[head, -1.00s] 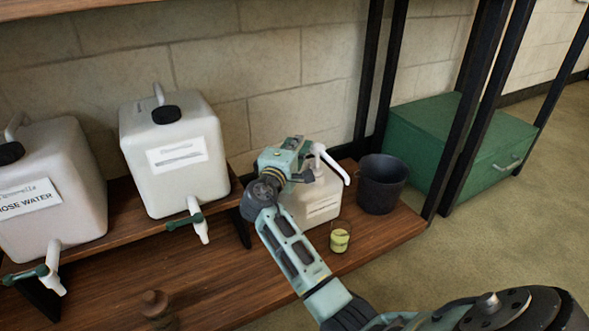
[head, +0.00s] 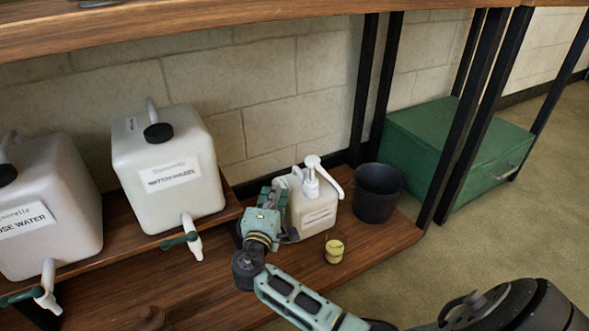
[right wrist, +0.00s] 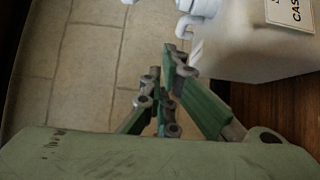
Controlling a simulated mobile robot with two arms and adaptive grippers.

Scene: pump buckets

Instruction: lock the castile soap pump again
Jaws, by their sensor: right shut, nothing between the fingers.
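The castile soap jug (head: 322,213) is a squat white container standing upright on the lower wooden shelf. Its white pump (head: 312,180) rises from the top, with the spout pointing right towards the bucket. Whether the pump is locked cannot be told. In the right wrist view the jug (right wrist: 255,48) fills the upper right, with part of its label; white pump parts show at the top edge. My right gripper (head: 278,208) is just left of the jug, below the pump head. In the right wrist view its fingers (right wrist: 170,75) are together and empty. My left gripper is not in view.
A dark bucket (head: 376,192) stands right of the jug, and a small yellowish cup (head: 333,251) in front of it. Witch hazel (head: 168,175) and rose water (head: 45,215) containers stand on the left riser. A green chest (head: 440,150) sits behind the shelf posts.

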